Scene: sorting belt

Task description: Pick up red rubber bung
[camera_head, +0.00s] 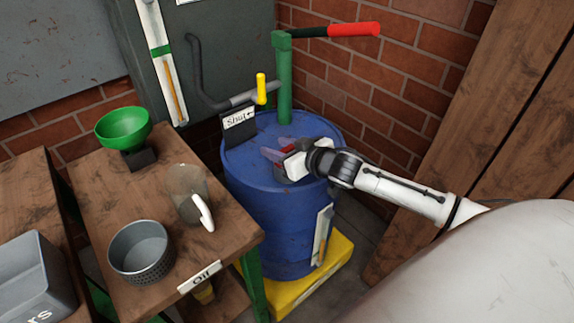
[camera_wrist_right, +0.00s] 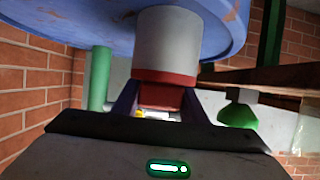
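The red rubber bung (camera_wrist_right: 166,96) shows in the right wrist view between the two fingers of my right gripper (camera_wrist_right: 165,105). It sits at the end of a pale grey cylinder (camera_wrist_right: 180,42) against the blue drum. The fingers flank the bung closely; whether they press on it is unclear. In the head view my right gripper (camera_head: 285,153) is over the top of the blue drum (camera_head: 270,215), and only a little red of the bung (camera_head: 288,148) shows between its fingers. My left gripper is in neither view.
A green pump with a red handle (camera_head: 353,29) and a yellow-handled valve (camera_head: 261,88) stand at the drum's far side. The wooden table (camera_head: 110,200) at left holds a green funnel (camera_head: 123,127), a grey perforated pot (camera_head: 140,252) and a clear jug (camera_head: 188,190). Brick walls stand behind.

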